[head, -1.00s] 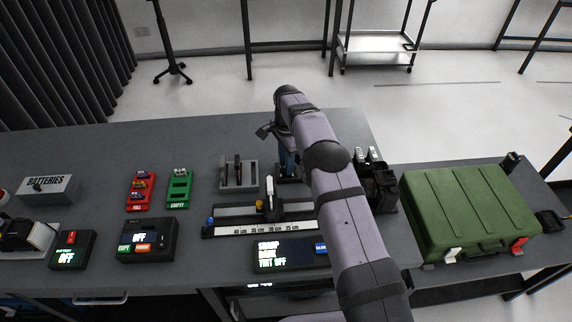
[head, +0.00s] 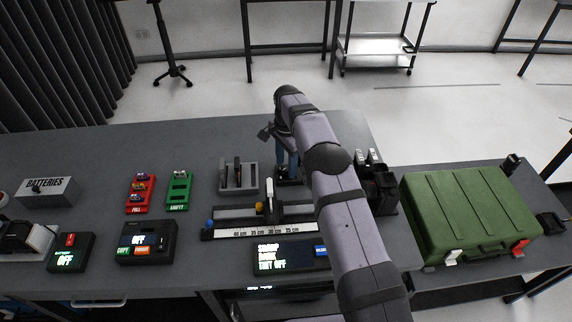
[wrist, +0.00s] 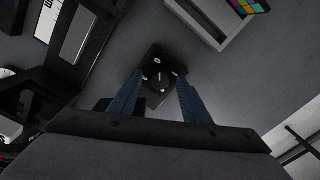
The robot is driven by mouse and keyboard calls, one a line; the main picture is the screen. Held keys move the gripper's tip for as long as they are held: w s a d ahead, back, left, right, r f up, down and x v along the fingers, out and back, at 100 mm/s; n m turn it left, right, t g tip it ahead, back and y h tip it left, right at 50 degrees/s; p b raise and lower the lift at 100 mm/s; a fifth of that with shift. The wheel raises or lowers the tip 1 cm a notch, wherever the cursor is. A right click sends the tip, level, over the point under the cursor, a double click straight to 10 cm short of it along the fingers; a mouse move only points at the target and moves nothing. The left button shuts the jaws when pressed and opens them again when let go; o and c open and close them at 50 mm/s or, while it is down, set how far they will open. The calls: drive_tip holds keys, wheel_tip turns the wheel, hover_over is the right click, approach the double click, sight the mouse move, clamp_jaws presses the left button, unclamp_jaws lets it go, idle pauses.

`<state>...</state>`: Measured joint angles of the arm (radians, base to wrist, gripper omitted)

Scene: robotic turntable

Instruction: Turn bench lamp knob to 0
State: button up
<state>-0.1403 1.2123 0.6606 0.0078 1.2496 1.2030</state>
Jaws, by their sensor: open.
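The bench lamp knob (wrist: 157,84) is a small round black dial on a dark box (wrist: 160,65), with small white marks around it. It shows in the wrist view between my fingertips; its exact setting is too small to read. My gripper (wrist: 160,80) is open, with one blue finger on each side of the knob. I cannot tell whether the fingers touch it. In the head view my gripper (head: 288,172) points down at the back of the bench, and the knob is hard to make out there.
A slider rail with a scale (head: 265,231) and a lit display (head: 283,255) lie in front of my gripper. A grey slotted holder (head: 238,190) stands to its left. A black device (head: 381,190) and a green case (head: 470,215) are to the right.

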sight(286, 168)
drive_tip(key=shift+s+r+b, duration=0.1)
drive_tip(key=shift+r+b, duration=0.65)
drive_tip(key=shift+r, duration=2.7)
drive_tip(key=shift+r+m+p, duration=0.2)
drive_tip(key=shift+m+p, duration=0.6)
drive_tip(key=shift+p, duration=0.15)
drive_tip(key=shift+f+m, duration=0.25)
drive_tip(key=shift+m, duration=0.35)
drive_tip(key=shift+f+p, duration=1.2)
drive_tip(key=shift+f, duration=2.45)
drive_tip(key=c, duration=1)
drive_tip(key=shift+w+f+n+b, duration=0.1)
drive_tip(key=shift+w+n+b, duration=0.1)
drive_tip(key=shift+n+b, duration=0.4)
drive_tip(key=shift+c, duration=0.2)
